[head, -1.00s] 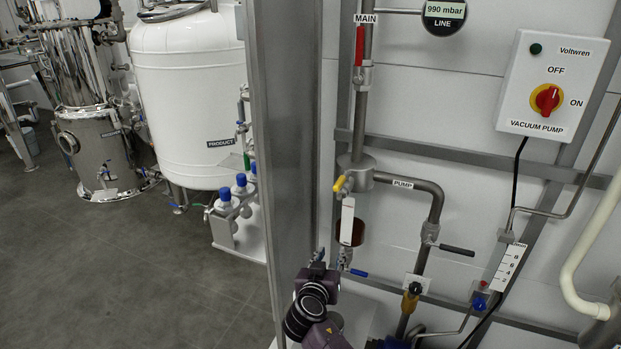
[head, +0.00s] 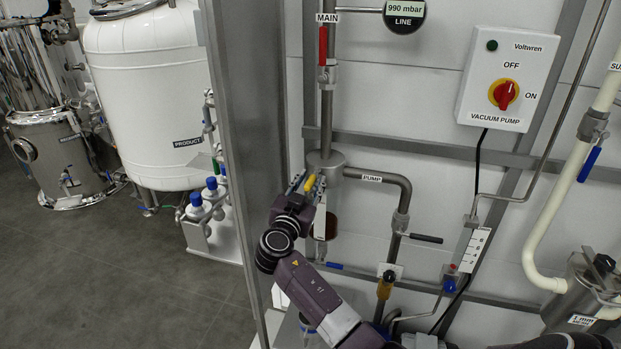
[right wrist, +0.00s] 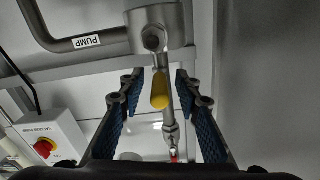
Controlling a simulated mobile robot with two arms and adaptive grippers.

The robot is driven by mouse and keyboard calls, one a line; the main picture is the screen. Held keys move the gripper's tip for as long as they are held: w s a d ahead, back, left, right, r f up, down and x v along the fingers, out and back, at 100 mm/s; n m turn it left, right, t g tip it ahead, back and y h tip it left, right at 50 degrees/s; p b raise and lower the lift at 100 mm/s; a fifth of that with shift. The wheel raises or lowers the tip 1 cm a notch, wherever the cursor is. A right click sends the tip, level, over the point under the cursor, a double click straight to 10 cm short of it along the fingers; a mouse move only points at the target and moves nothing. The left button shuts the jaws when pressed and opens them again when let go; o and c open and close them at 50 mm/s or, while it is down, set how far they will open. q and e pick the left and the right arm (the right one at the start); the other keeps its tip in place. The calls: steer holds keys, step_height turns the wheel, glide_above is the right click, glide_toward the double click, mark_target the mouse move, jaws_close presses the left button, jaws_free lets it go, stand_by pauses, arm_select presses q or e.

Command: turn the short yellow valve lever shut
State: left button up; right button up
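The short yellow valve lever (head: 310,183) sits on the front of the grey cylindrical pot (head: 326,164) in the pipe below the MAIN line. In the right wrist view, upside down, the yellow lever (right wrist: 160,91) points down the picture from its round fitting. My right gripper (head: 299,184) reaches up to the lever in the head view. In the right wrist view my right gripper (right wrist: 159,80) is open, its blue-padded fingers on either side of the lever with gaps on both sides. My left gripper is not in view.
A grey metal post (head: 245,150) stands close to the left of my right arm. The red MAIN lever (head: 323,45) is above. The PUMP pipe (head: 385,179) with a black-handled valve (head: 425,238) runs right. The vacuum pump switch box (head: 508,78) is at upper right.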

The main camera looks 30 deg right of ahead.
steer(key=shift+d, duration=0.15)
steer(key=shift+w, duration=0.1)
steer(key=shift+c, duration=0.3)
jaws_close()
